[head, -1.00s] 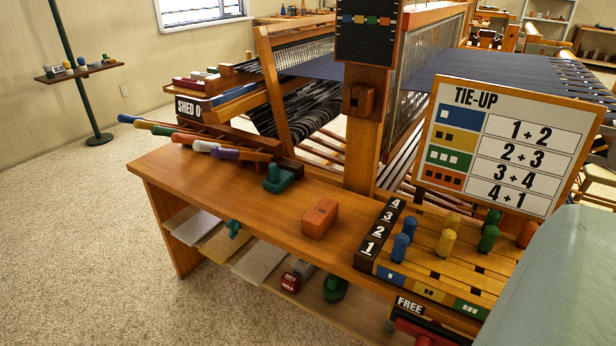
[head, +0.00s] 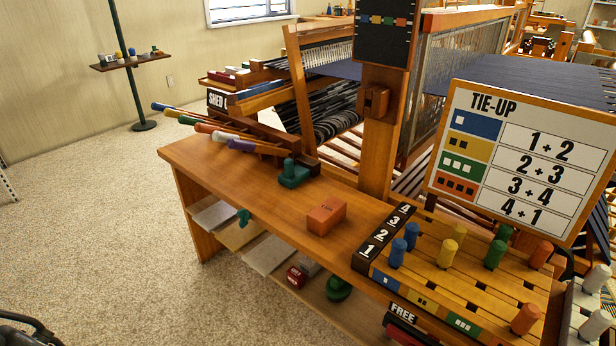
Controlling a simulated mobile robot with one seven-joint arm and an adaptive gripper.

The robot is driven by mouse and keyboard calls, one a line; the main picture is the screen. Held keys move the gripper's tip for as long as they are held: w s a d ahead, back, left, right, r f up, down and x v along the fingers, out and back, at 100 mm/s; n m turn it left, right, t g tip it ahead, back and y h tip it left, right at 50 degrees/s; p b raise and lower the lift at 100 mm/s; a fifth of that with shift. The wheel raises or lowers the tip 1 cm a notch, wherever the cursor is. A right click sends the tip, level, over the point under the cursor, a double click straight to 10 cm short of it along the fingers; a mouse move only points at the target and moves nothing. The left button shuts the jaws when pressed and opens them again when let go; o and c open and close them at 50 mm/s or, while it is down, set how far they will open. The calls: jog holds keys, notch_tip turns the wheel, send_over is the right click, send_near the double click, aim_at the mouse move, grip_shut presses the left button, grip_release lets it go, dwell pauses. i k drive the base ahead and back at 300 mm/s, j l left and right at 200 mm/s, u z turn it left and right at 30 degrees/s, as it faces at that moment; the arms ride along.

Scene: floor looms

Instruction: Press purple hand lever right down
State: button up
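The purple hand lever (head: 242,146) is the nearest in a row of coloured levers at the left end of the wooden bench. It slants like its neighbours, with its handle pointing to the left, and nothing touches it. A white lever (head: 220,137) lies right beside it. A dark, curved part, seemingly my gripper (head: 28,332), shows at the bottom left corner, cut off by the frame. It is far from the purple lever, over the carpet side. Its fingertips cannot be made out.
A green knobbed block (head: 293,176) and an orange block (head: 326,215) stand on the bench top (head: 250,187). A peg board (head: 448,270) and the TIE-UP sign (head: 520,160) are at the right. Open carpet (head: 90,230) lies left of the bench.

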aim_at(234, 144)
jog(key=i+z, duration=0.55)
jog(key=z, duration=0.2)
